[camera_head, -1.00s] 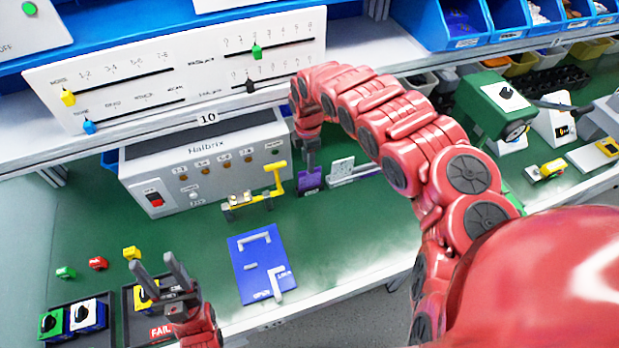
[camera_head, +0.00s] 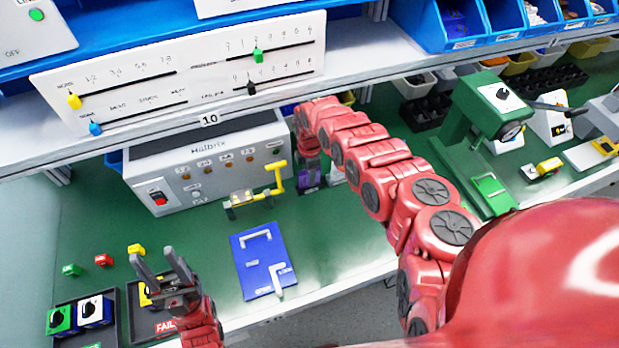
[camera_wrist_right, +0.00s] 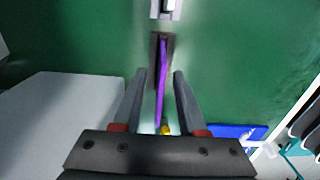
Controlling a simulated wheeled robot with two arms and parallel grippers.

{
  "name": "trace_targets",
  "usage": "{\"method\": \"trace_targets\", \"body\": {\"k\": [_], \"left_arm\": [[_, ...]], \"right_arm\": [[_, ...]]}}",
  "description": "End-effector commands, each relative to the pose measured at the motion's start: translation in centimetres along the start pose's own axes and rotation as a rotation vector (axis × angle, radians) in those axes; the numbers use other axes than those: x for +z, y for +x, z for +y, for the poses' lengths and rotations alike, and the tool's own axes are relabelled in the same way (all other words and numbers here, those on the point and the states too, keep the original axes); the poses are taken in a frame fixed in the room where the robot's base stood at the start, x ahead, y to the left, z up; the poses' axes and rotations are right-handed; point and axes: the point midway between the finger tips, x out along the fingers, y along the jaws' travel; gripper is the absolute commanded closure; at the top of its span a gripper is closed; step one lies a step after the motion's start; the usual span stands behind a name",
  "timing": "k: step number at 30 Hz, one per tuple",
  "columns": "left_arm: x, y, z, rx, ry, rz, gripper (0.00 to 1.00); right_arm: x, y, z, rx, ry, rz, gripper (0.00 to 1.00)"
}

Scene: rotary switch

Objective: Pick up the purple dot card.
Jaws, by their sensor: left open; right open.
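The purple dot card (camera_head: 309,179) stands upright near the right end of the grey control box, partly hidden behind my right gripper in the head view. In the right wrist view the purple card (camera_wrist_right: 161,85) shows edge-on as a thin strip in a dark holder (camera_wrist_right: 168,44). My right gripper (camera_wrist_right: 158,78) is open, with one finger on each side of the card and a gap visible on both sides. My left gripper (camera_head: 160,262) is open and empty at the lower left, above the table by the black trays.
The grey control box (camera_head: 205,165) stands left of the card. A yellow-handled fixture (camera_head: 274,180) and a blue board (camera_head: 263,262) lie in front. Black trays (camera_head: 122,312) sit at the lower left. A green press (camera_head: 480,135) stands at right.

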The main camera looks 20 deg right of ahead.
Motion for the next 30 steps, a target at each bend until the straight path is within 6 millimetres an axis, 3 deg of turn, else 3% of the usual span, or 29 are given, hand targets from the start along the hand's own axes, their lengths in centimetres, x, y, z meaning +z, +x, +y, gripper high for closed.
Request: {"method": "trace_targets", "body": {"k": [5,12,13,30], "left_arm": [[0.0,-0.01,0.0,0.0,0.0,0.0,0.5],[0.01,-0.01,0.0,0.0,0.0,0.0,0.5],[0.0,-0.01,0.0,0.0,0.0,0.0,0.5],[0.01,-0.07,0.0,0.0,0.0,0.0,0.5]], "right_arm": [[0.01,-0.03,0.02,0.0,0.0,0.0,0.59],[0.0,-0.05,0.01,0.0,0.0,0.0,0.98],[0.01,-0.05,0.01,0.0,0.0,0.0,1.0],[0.0,-0.19,0.04,0.0,0.0,0.001,1.0]]}}
